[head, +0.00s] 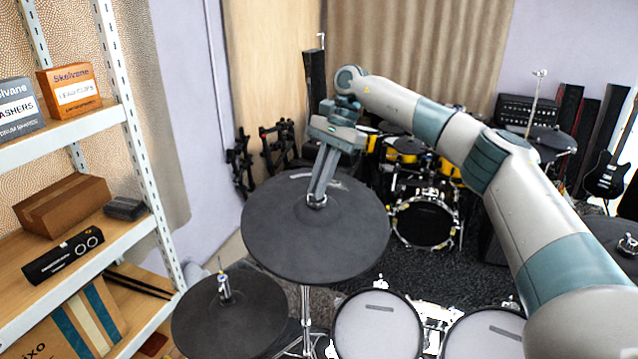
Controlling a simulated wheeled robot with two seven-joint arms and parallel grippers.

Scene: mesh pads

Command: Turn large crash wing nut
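The large crash (270,240) is a wide dark mesh pad on a chrome stand in the middle of the head view. Its wing nut (317,203) sits at the centre of the pad and shows only as a small metallic piece below the fingertips. My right gripper (316,196) reaches down from above, with its fingers close together around the wing nut. It looks shut on it, though the fingers hide most of the nut. My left gripper is not in view.
A smaller dark cymbal pad (195,325) with its own fitting stands at the lower left. Two white mesh drums (375,335) are below the crash. A shelf (85,125) with boxes fills the left side. A yellow drum kit (425,222) stands behind.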

